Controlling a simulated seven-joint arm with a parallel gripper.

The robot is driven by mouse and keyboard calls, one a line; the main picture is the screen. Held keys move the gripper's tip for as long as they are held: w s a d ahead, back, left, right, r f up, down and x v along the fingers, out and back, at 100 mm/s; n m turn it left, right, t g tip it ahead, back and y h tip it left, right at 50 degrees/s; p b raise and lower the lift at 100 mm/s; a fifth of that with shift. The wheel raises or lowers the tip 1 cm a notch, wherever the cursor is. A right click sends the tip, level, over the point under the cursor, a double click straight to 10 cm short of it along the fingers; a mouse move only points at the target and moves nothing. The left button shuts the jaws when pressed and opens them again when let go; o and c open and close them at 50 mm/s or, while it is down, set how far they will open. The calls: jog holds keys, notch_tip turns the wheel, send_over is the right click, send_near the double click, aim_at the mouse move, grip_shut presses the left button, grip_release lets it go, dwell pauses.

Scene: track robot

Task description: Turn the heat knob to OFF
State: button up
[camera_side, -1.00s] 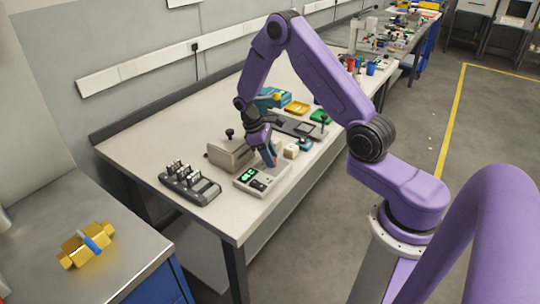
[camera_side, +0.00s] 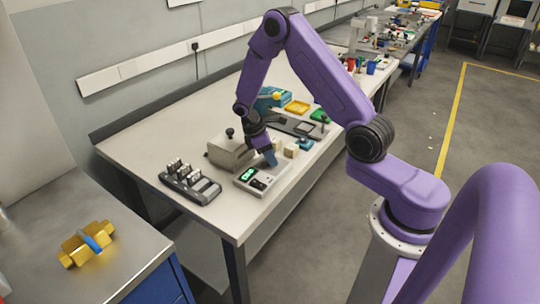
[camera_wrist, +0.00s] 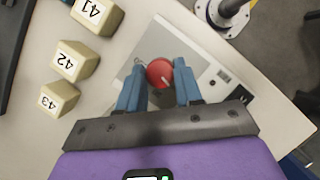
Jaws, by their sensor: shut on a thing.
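The heat knob (camera_wrist: 160,73) is red and round with a short white pointer line. In the wrist view it sits between the two blue fingertips of my gripper (camera_wrist: 160,80), which is shut on it. The pointer line slants toward the lower right of that view. In the side view my gripper (camera_side: 270,160) stands over the right end of the box and hides the knob. The printed marks around the knob are too small to read.
Cream blocks marked 41 (camera_wrist: 98,14), 42 (camera_wrist: 75,62) and 43 (camera_wrist: 58,98) stand close by. In the side view, a grey-beige box (camera_side: 229,156) is behind the control box and a dark rack (camera_side: 190,184) is to its left.

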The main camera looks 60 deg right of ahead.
jog(key=o, duration=1)
jog(key=v, duration=1.7)
jog(key=shift+r, duration=0.3)
